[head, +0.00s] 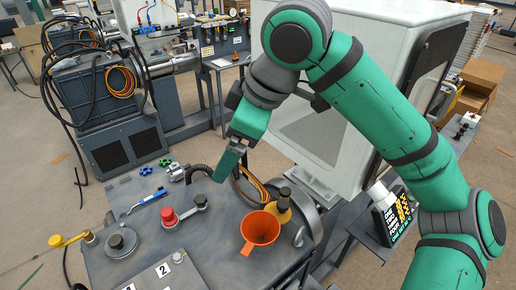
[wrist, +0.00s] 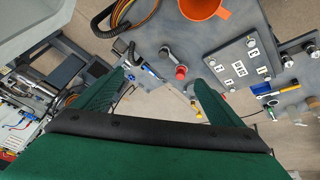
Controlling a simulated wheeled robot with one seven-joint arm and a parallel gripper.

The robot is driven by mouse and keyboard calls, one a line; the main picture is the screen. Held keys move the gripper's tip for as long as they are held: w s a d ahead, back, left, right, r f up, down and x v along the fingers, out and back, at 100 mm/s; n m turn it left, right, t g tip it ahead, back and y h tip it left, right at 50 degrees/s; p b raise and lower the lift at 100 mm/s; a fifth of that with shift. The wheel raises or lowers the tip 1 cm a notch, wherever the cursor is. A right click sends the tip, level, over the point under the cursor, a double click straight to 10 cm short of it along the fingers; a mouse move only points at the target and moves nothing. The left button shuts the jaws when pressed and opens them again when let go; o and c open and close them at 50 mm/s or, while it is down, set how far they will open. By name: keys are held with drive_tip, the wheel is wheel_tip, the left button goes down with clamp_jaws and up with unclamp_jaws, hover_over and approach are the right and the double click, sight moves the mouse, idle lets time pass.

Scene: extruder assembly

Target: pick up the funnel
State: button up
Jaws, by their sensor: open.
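The orange funnel (head: 260,229) stands on the grey machine top with its wide mouth facing up, beside a yellow and dark fitting. In the wrist view the funnel (wrist: 204,8) is at the top edge, partly cut off. My gripper (head: 226,166) is in the air above the machine top, up and to the left of the funnel in the head view. In the wrist view my gripper's two green fingers (wrist: 160,82) stand wide apart with nothing between them.
On the grey machine top (head: 205,255) are a red knob (head: 168,216), a dark knob (head: 121,241), a blue-handled valve (head: 148,201) and a numbered plate (head: 160,275). A yellow and dark fitting (head: 283,207) stands close behind the funnel. A large white cabinet (head: 335,100) stands behind.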

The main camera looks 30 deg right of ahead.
drive_tip(key=s+d+f+n+g+h, duration=0.1)
drive_tip(key=s+d+f+g+h, duration=0.15)
drive_tip(key=s+f+g, duration=0.4)
drive_tip(key=t, duration=0.2)
hover_over(262, 236)
drive_tip(key=shift+f, duration=6.7)
drive_tip(key=c, duration=1.1)
